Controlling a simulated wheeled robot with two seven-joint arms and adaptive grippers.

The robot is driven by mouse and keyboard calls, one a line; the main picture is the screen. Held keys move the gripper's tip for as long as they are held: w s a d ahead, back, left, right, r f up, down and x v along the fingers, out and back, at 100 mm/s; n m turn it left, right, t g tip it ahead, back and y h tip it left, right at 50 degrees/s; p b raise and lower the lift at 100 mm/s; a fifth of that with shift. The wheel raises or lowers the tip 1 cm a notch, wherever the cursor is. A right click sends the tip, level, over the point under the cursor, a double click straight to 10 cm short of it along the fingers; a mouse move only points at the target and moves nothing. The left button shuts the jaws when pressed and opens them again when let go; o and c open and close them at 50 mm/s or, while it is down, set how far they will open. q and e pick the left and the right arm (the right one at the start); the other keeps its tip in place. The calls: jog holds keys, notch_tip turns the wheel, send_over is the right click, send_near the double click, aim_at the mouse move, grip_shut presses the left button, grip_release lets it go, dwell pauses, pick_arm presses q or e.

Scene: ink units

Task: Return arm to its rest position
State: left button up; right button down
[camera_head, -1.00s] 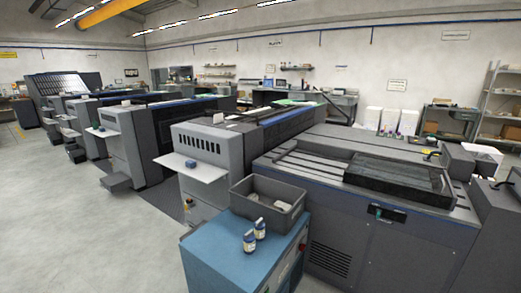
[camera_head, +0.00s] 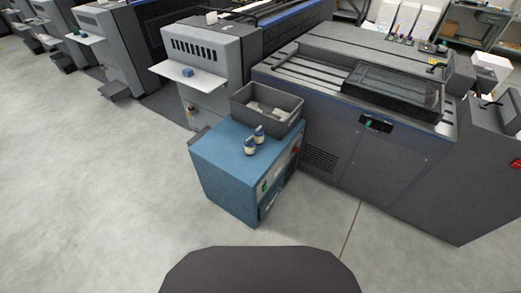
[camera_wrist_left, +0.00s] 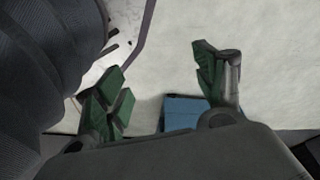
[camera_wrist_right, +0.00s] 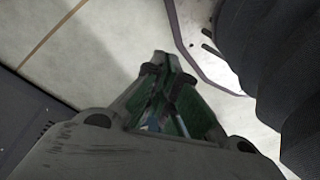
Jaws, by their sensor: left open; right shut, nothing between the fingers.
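In the left wrist view my left gripper (camera_wrist_left: 160,85) is open, its two green-padded fingers wide apart with nothing between them. Pale floor and part of the blue cabinet (camera_wrist_left: 183,112) show beyond the fingers. In the right wrist view my right gripper (camera_wrist_right: 160,58) is shut, its fingertips together and empty, above the floor. Neither gripper shows in the head view. A dark rounded part of my own body is at the bottom of that view.
The blue cabinet (camera_head: 215,160) stands ahead, carrying a grey bin (camera_head: 245,108) and two small bottles (camera_head: 254,140). A large grey machine (camera_head: 370,160) stands right of it, another (camera_head: 225,65) behind. Open concrete floor (camera_head: 90,190) lies left and in front.

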pick_arm(q)
jog(key=s+a+r+p, duration=0.2)
jog(key=s+p, duration=0.5)
jog(key=s+a+r+g+p, duration=0.1)
jog(key=s+a+r+p, duration=0.1)
jog(key=s+p, duration=0.6)
jog(key=shift+a+r+y, duration=0.4)
jog(key=shift+a, duration=0.45)
pick_arm(e)
jog(key=s+d+r, duration=0.2)
jog(key=s, duration=0.5)
jog(key=s+d+r+g, duration=0.1)
jog(key=s+d+r, duration=0.1)
jog(key=s, duration=0.6)
jog(key=shift+d+r+h, duration=0.4)
jog(key=shift+d, duration=0.45)
